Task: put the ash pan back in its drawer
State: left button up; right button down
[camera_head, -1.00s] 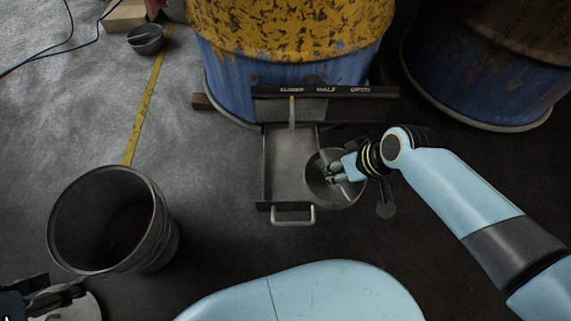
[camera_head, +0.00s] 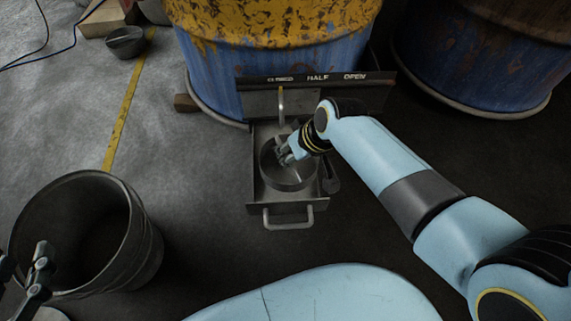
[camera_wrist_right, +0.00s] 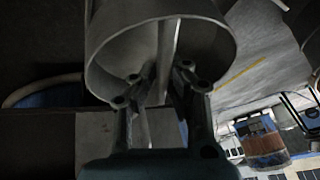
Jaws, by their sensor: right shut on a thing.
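The ash pan (camera_head: 288,181) is a round grey metal pan. In the head view it lies within the outline of the pulled-out drawer (camera_head: 259,199); I cannot tell whether it rests on the drawer floor. My right gripper (camera_head: 282,154) reaches in from the right and is shut on the pan. In the right wrist view the pan (camera_wrist_right: 112,48) fills the upper middle, with a bar across it between my right fingers (camera_wrist_right: 150,92). My left gripper (camera_head: 24,264) is at the lower left edge by the bucket, partly cut off, its fingers apart and empty.
The drawer's front handle (camera_head: 287,218) faces me. A panel marked closed, half, open (camera_head: 317,78) with an upright lever (camera_head: 281,104) stands behind, under the yellow and blue barrel (camera_head: 215,75). A large bucket (camera_head: 142,235) stands left. A second barrel (camera_head: 465,65) is right.

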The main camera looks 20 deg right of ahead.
jog(key=shift+w+a+f+b, duration=0.3)
jog(key=shift+w+f+b, duration=0.15)
jog(key=shift+f, duration=0.1)
notch_tip(320, 180, down, 2)
jog(key=shift+f+b, duration=0.2)
jog(key=shift+b, duration=0.8)
jog(key=shift+f+b, duration=0.6)
pick_arm(q)
jog(key=w+d+r+m+t+h, duration=0.1)
jog(key=r+t, duration=0.4)
jog(key=r, duration=0.8)
jog(key=w+d+r+m+t+h, duration=0.2)
jog(key=r+t+h, duration=0.4)
jog(key=r, duration=0.7)
jog(key=shift+w+m+t+h, duration=0.3)
jog(key=shift+w+m, duration=0.2)
jog(key=shift+m, duration=0.7)
